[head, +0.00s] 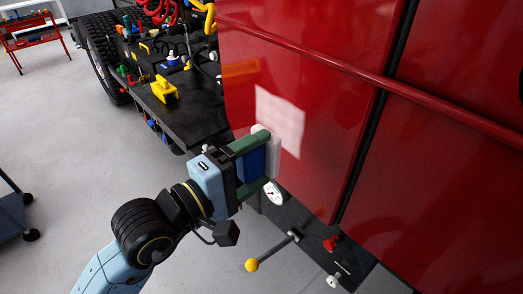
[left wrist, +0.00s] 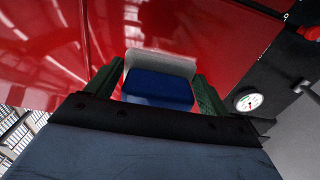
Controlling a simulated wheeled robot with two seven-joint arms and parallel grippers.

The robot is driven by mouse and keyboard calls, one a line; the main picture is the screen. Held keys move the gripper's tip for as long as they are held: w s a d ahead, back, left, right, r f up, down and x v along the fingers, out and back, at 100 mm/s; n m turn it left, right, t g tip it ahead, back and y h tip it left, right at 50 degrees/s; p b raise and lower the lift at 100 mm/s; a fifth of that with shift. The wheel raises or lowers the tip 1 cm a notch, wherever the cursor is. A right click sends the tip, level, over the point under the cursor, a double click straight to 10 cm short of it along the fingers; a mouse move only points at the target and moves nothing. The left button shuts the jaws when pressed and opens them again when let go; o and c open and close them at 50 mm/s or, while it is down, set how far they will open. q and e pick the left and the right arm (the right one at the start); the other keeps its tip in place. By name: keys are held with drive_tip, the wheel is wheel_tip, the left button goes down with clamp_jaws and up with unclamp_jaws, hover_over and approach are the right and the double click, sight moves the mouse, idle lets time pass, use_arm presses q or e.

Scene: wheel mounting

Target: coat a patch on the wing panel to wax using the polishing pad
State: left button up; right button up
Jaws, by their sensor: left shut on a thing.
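The red wing panel (head: 340,90) fills the right of the head view and the top of the left wrist view (left wrist: 225,30). A pale, faintly gridded square patch (head: 282,118) shows on it. My left gripper (head: 262,163) is shut on the polishing pad, its green fingers on either side of the pad's blue block (head: 251,162). The pad's white face points towards the panel, just below and left of the patch. The pad also shows in the left wrist view (left wrist: 158,86). I cannot tell whether it touches the panel. My right gripper is not in view.
A red rail (head: 310,55) crosses the panel above the patch. Below stand a round gauge (head: 272,193), a yellow-knobbed lever (head: 252,265) and a red knob (head: 331,244). A black platform with several fittings (head: 185,110) lies left.

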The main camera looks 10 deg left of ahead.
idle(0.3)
use_arm(q)
drive_tip(key=w+a+f+b, duration=0.6)
drive_tip(key=w+a+b, duration=0.1)
drive_tip(key=w+a, duration=0.35)
drive_tip(key=shift+p+x, duration=0.6)
drive_tip(key=shift+x, duration=2)
drive_tip(key=shift+s+d+f, duration=0.1)
drive_tip(key=shift+x, duration=1.05)
